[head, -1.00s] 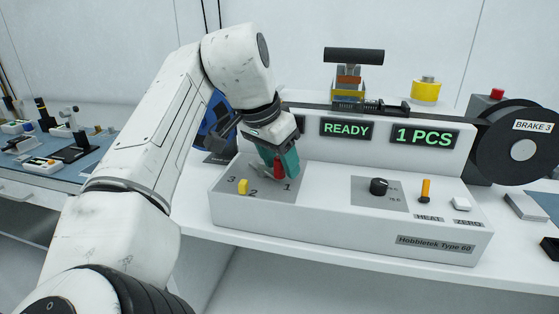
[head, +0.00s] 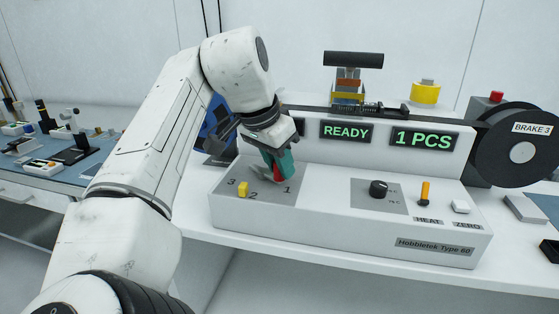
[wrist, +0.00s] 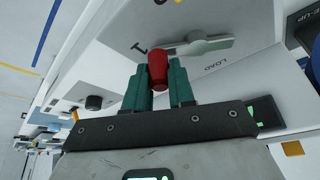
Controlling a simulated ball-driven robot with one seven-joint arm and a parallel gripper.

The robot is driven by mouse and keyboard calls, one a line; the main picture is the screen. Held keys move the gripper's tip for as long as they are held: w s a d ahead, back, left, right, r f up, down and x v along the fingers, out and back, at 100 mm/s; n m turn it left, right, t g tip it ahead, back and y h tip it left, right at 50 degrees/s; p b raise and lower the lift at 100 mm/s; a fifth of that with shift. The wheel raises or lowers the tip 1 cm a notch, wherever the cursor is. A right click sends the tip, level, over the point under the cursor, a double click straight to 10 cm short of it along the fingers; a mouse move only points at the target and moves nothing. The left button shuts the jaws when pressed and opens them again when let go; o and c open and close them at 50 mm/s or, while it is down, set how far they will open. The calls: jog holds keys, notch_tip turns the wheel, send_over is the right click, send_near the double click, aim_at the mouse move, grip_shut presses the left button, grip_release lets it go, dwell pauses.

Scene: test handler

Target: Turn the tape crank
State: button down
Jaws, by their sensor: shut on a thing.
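The crank has a red grip (wrist: 158,70) and a flat grey arm (wrist: 202,44), seen in the wrist view beside the printed "1" and "LOAD". My gripper (wrist: 157,82) has teal fingers, one on each side of the red grip, and is shut on it. In the head view my gripper (head: 278,167) reaches down to the left panel of the white machine (head: 335,222). The red grip (head: 278,173) shows there between the fingers. The crank's pivot is mostly hidden in the head view.
A yellow marker (head: 243,189) stands by the "3" and "2" on the left panel. A black knob (head: 379,188), an orange lever (head: 425,191) and a white button (head: 461,206) are to the right. Displays read "READY" and "1 PCS". A black reel (head: 520,147) stands at the right.

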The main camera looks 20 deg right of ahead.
jog(key=shift+r+p, duration=0.15)
jog(key=shift+p, duration=0.2)
jog(key=shift+s+a+r+m+g+p, duration=0.1)
jog(key=shift+a+r+m+g+p, duration=0.15)
jog(key=shift+m+p, duration=0.65)
jog(key=m+p, duration=0.1)
jog(key=p, duration=0.1)
jog(key=m+g+p, duration=0.1)
jog(key=p, duration=0.1)
jog(key=shift+s+a+f+h, duration=0.1)
jog(key=shift+a+h, duration=0.2)
jog(key=shift+a, duration=0.1)
jog(key=a+m+g+p, duration=0.1)
jog(key=m+p, duration=0.1)
jog(key=a+m+g+p, duration=0.1)
jog(key=m+p, duration=0.2)
jog(key=shift+f, duration=0.15)
jog(key=shift+w+a+f+m+g+y+p, duration=0.1)
jog(key=shift+w+a+m+g+y+p, duration=0.15)
jog(key=shift+m+p, duration=0.4)
jog(key=shift+w+a+m+g+y+p, duration=0.2)
jog(key=shift+a+m+p, duration=0.1)
jog(key=shift+m+p, duration=0.35)
jog(key=shift+f, duration=0.1)
jog(key=c, duration=1)
grip_release()
jog(key=shift+o, duration=0.2)
